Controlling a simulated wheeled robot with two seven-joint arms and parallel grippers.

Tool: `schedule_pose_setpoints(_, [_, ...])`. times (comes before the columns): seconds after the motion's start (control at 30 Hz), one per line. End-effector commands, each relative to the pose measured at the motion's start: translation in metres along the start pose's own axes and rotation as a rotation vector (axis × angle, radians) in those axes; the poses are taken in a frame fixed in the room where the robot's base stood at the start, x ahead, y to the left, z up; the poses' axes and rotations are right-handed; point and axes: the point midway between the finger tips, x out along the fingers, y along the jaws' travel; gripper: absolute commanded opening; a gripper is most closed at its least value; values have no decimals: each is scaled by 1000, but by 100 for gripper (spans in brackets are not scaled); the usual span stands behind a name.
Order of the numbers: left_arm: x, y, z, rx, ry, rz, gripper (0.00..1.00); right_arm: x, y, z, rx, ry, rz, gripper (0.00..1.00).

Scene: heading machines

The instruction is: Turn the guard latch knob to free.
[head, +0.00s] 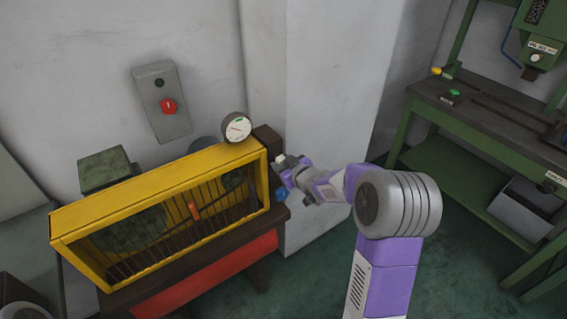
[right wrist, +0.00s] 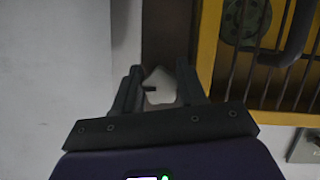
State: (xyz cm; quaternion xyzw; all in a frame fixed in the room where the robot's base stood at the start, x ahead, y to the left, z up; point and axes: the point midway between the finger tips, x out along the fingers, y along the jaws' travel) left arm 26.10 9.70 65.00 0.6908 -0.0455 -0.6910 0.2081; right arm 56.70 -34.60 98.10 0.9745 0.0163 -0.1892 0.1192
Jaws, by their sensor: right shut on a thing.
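The guard latch knob (right wrist: 160,80) is a pale, angular piece with a small dark mark, seen between my right fingers in the right wrist view. It is at the right end of the yellow barred guard (head: 158,187), beside a dark brown post (head: 266,138). My right gripper (head: 281,165) reaches it from the right in the head view and is shut on it; the fingers show on both sides of the knob in the right wrist view (right wrist: 160,84). The fingers hide part of the knob, and I cannot read its setting. My left gripper is not in view.
A round gauge (head: 237,127) stands on the guard's top right corner. A grey box with a red button (head: 168,106) is on the wall. A blue part (head: 281,193) sits just below my right gripper. A green workbench (head: 480,125) stands at the right, with open floor before it.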

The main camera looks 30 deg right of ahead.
Motion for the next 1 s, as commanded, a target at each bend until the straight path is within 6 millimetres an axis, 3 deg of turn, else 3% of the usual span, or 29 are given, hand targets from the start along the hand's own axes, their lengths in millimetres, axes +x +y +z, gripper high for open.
schedule_pose_setpoints(0.3, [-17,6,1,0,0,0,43,-1,2,-2,141,1,-53,10])
schedule_pose_setpoints(0.93, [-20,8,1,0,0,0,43,0,1,-1,180,3,-70,10])
schedule_pose_setpoints(0.97, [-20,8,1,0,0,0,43,0,1,-1,180,3,-70,45])
schedule_pose_setpoints(1.0, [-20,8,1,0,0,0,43,0,1,-1,180,3,-70,51])
